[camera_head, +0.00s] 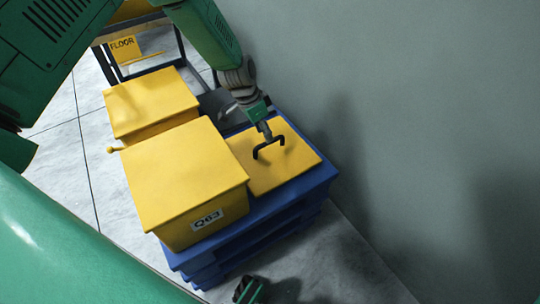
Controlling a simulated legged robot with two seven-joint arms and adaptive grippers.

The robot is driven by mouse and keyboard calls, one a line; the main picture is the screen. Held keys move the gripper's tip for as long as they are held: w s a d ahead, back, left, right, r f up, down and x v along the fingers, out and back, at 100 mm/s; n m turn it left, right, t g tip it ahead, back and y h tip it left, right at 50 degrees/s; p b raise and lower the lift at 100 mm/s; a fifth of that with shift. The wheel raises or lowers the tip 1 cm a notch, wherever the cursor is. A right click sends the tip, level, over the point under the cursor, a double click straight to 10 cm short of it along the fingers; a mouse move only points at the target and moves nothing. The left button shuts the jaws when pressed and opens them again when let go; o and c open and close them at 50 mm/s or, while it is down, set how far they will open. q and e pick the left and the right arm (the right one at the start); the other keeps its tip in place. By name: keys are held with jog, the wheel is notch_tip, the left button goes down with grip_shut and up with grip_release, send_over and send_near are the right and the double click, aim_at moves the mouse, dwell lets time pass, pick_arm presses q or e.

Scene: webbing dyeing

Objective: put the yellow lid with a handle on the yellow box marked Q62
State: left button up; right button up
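The yellow lid (296,163) with a black bar handle (282,141) lies flat and low at the right end of the blue pallet (325,175). My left gripper (265,130) comes down from above, and its narrow tip meets the middle of the handle. Whether its fingers are closed around the bar is too small to tell. A large yellow box (183,175) beside the lid is marked Q63 on its front; its top is covered. Another covered yellow box (150,100) stands behind it, with no marking visible. No Q62 marking shows. Part of my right gripper (250,290) shows at the bottom edge.
A grey wall (430,120) rises close on the right of the pallet. A dark-framed rack (108,62) with a yellow FLOOR sign (125,48) stands at the back left. A small yellow knob (112,150) sticks out left of the boxes. Tiled floor at left is clear.

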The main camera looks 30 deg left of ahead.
aim_at(269, 148)
pick_arm(q)
jog(key=shift+d+f, duration=0.15)
jog(key=shift+f, duration=0.3)
jog(key=b+x, duration=0.1)
jog(key=x, duration=0.1)
jog(key=b+x, duration=0.2)
jog(key=x, duration=0.1)
jog(key=shift+w+a, duration=0.2)
jog(key=shift+w, duration=0.05)
jog(key=shift+r, duration=0.1)
grip_shut()
